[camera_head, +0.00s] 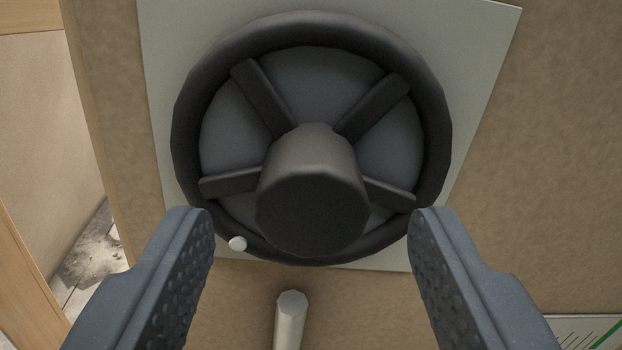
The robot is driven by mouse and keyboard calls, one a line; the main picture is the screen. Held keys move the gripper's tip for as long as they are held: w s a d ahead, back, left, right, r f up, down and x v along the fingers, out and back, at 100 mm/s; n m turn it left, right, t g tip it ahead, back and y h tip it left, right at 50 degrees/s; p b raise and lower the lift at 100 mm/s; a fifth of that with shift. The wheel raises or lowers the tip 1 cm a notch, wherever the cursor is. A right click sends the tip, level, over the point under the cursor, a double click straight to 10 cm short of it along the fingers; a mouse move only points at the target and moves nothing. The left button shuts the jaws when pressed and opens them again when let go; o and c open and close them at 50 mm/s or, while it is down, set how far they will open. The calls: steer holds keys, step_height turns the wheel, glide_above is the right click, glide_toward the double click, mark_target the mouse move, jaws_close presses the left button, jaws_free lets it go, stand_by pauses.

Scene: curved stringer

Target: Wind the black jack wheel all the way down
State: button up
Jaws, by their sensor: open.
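The black jack wheel (436,130) faces me in the upper middle of the view, with a round rim, several spokes and a thick hub (311,200) that sticks out toward me. It is mounted over a pale plate (165,95). My gripper (315,222) is open, with one dark finger on each side below the wheel. The fingertips overlap the lower rim in the picture. I cannot tell whether they touch it. Nothing is between the fingers in their grip.
A pale rod (290,318) points up below the wheel, between my fingers. A tan panel (560,150) lies behind the plate. Wooden edges (30,285) and a gap showing rubble-like floor (92,255) are at left. A white card with green marks (585,330) is at lower right.

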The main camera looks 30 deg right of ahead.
steer(key=shift+w+d, duration=0.25)
steer(key=shift+w, duration=0.45)
steer(key=c, duration=1)
steer(key=shift+n+p, duration=0.6)
steer(key=shift+p, duration=0.1)
steer(key=o, duration=1)
